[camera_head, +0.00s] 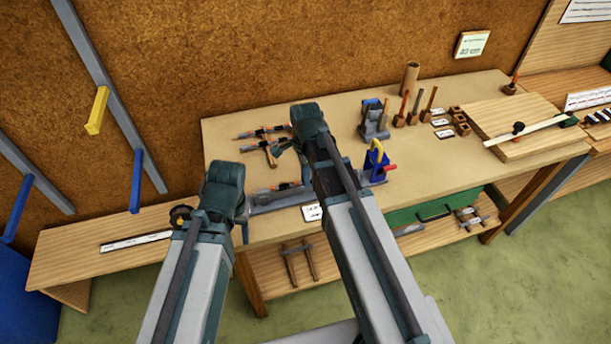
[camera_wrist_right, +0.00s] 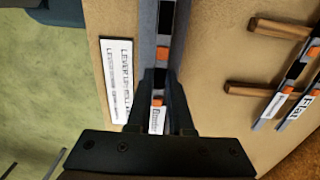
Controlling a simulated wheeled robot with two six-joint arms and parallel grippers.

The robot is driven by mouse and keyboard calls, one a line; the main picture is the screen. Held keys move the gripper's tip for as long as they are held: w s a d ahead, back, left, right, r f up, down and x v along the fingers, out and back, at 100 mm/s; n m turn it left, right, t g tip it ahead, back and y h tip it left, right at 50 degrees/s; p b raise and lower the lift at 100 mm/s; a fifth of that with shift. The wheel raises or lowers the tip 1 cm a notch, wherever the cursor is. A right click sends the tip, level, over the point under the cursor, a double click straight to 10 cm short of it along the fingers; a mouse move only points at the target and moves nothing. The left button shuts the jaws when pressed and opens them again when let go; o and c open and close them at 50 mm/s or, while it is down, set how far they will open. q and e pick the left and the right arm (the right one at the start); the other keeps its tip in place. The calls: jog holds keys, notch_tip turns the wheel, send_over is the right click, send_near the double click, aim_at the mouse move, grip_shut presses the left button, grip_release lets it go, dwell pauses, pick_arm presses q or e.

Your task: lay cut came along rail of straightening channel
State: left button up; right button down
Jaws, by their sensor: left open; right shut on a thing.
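The straightening channel is a long grey rail (camera_head: 285,199) near the front of the bench; it also shows in the right wrist view (camera_wrist_right: 147,30). A dark came with orange bands and a white label (camera_wrist_right: 158,112) lies lengthwise along it. My right gripper (camera_wrist_right: 162,104) is shut on the came near its labelled end; whether the came touches the channel floor cannot be told. In the head view, my right gripper (camera_head: 284,148) is partly hidden by its own arm. My left gripper (camera_head: 242,222) is open beside the channel's left end, its fingers mostly hidden.
More cames (camera_head: 262,132) rest on wooden pegs behind the channel. A white label card (camera_head: 312,212) lies in front. A blue lever device with a yellow part (camera_head: 376,160) stands to the right, with tools and blocks beyond. A lower wooden bench (camera_head: 75,255) extends left.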

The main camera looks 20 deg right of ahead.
jog(key=shift+f+b, duration=0.3)
dwell(0.5)
jog(key=c, duration=0.7)
grip_release()
jog(key=shift+c, duration=0.2)
jog(key=shift+r, duration=0.1)
notch_tip(320, 180, up, 14)
jog(key=p, duration=1.4)
jog(key=shift+f, duration=0.2)
